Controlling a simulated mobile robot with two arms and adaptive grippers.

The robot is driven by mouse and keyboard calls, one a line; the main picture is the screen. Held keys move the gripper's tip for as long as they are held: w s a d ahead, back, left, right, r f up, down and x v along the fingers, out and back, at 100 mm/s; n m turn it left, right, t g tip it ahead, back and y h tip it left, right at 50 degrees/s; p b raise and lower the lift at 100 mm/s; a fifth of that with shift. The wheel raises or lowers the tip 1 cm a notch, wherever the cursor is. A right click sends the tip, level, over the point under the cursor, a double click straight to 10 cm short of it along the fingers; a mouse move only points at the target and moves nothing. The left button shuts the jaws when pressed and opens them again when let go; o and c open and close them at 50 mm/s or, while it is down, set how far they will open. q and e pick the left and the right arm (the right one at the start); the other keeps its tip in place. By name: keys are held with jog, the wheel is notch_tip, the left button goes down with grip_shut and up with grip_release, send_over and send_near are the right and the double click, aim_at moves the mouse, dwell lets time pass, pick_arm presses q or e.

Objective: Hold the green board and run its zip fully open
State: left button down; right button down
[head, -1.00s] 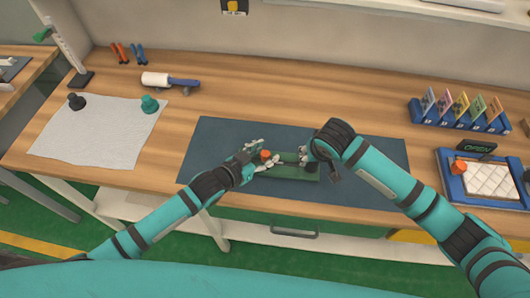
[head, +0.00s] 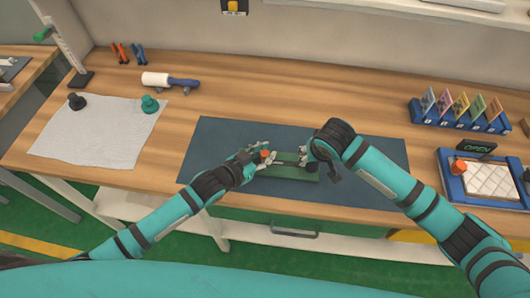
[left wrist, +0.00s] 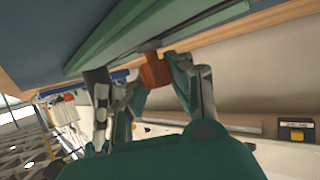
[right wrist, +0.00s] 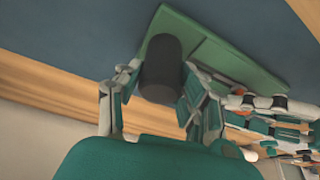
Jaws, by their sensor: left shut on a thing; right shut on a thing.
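The green board (head: 292,174) lies on the dark blue mat near the front of the bench. My left gripper (head: 264,157) is at the board's left part, shut on a small orange-red block (left wrist: 155,70). The block sits against the board's edge in the left wrist view; I take it for the zip's pull. My right gripper (head: 304,163) is at the board's right end, shut on a black round knob (right wrist: 160,68) that stands on the board. A dark line runs along the board between the grippers. The zip's teeth are too small to tell.
The mat (head: 225,135) is clear around the board. A white sheet (head: 90,140) with two small knobs lies at the left, a roller (head: 160,80) behind. A blue card rack (head: 460,118) and a blue tray (head: 453,193) stand at the right.

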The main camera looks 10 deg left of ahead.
aim_at(282, 164)
pick_arm(q)
jog(key=shift+d, duration=0.15)
jog(key=d, duration=0.5)
jog(key=shift+d, duration=0.1)
jog(key=c, duration=1.7)
grip_release()
pick_arm(e)
jog(key=shift+a+r, duration=0.1)
pick_arm(q)
jog(key=o, duration=0.6)
jog(key=v, duration=1.2)
pick_arm(e)
jog(key=c, duration=0.7)
grip_release()
